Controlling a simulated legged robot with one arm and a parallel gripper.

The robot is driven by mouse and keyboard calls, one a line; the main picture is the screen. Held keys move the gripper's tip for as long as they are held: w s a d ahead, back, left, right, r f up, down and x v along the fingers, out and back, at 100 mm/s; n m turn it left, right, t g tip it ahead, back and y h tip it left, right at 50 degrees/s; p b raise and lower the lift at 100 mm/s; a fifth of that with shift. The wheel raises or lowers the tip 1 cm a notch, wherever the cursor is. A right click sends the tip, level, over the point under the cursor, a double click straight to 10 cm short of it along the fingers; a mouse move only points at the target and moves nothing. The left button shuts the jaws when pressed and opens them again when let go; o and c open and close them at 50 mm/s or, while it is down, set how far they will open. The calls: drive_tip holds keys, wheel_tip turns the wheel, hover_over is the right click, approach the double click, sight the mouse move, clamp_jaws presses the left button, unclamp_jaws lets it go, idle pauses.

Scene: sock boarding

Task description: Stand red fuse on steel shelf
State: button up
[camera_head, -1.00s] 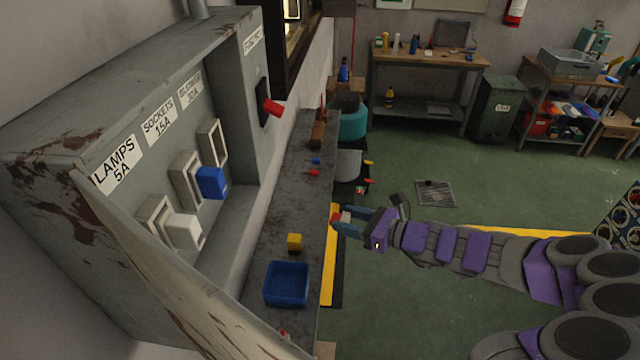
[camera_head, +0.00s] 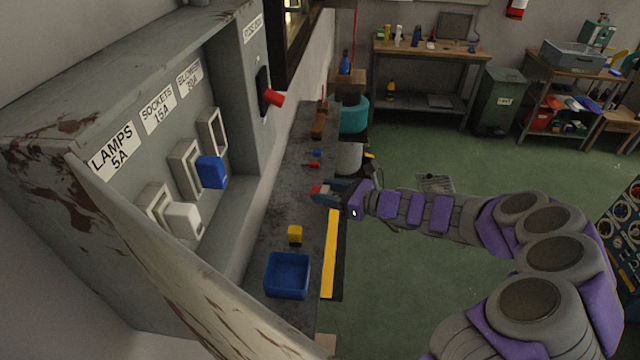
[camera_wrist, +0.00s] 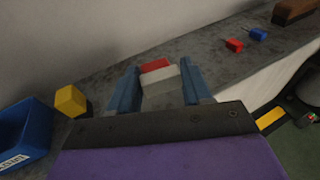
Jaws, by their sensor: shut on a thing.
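My gripper (camera_head: 325,194) is at the right edge of the steel shelf (camera_head: 280,215), shut on the red fuse (camera_head: 316,190). In the wrist view the red fuse (camera_wrist: 155,65) has a red top and a pale body, held between the two blue fingers (camera_wrist: 156,90). The shelf surface (camera_wrist: 200,60) shows behind and below it in the wrist view. I cannot tell whether the fuse touches the shelf.
A yellow block (camera_head: 295,233) and a blue tray (camera_head: 287,275) are on the near shelf. Small red (camera_head: 312,165) and blue (camera_head: 317,153) pieces lie farther along. The fuse panel (camera_head: 130,130), with blue (camera_head: 211,172) and white (camera_head: 184,220) carriers, stands left. Shelf between is bare.

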hover_over(320, 184)
drive_tip(key=s, duration=0.2)
drive_tip(key=shift+s+d+f+b, duration=0.2)
drive_tip(key=shift+f+b, duration=0.1)
drive_tip(key=shift+f, duration=0.1)
drive_tip(key=shift+w+a+f, duration=0.1)
drive_tip(key=shift+w+f, duration=0.05)
drive_tip(key=shift+f, duration=0.4)
drive_tip(key=shift+w+a+f, duration=0.1)
drive_tip(key=shift+f, duration=0.85)
drive_tip(key=shift+f, duration=0.1)
drive_tip(key=o, duration=1.1)
drive_tip(key=shift+d+f+b, duration=0.15)
drive_tip(key=shift+f+b, duration=0.05)
drive_tip(key=shift+b, duration=0.45)
drive_tip(key=shift+w+r+p+v, duration=0.15)
drive_tip(key=shift+p+v, duration=0.45)
drive_tip(key=shift+v, duration=2.3)
drive_tip(key=shift+w+r+p+v, duration=0.1)
drive_tip(key=shift+r+p+v, duration=0.35)
drive_tip(key=shift+v, duration=2.45)
drive_tip(key=shift+w+p+v, duration=0.1)
drive_tip(key=shift+p+v, duration=0.65)
drive_tip(key=shift+v, duration=2.15)
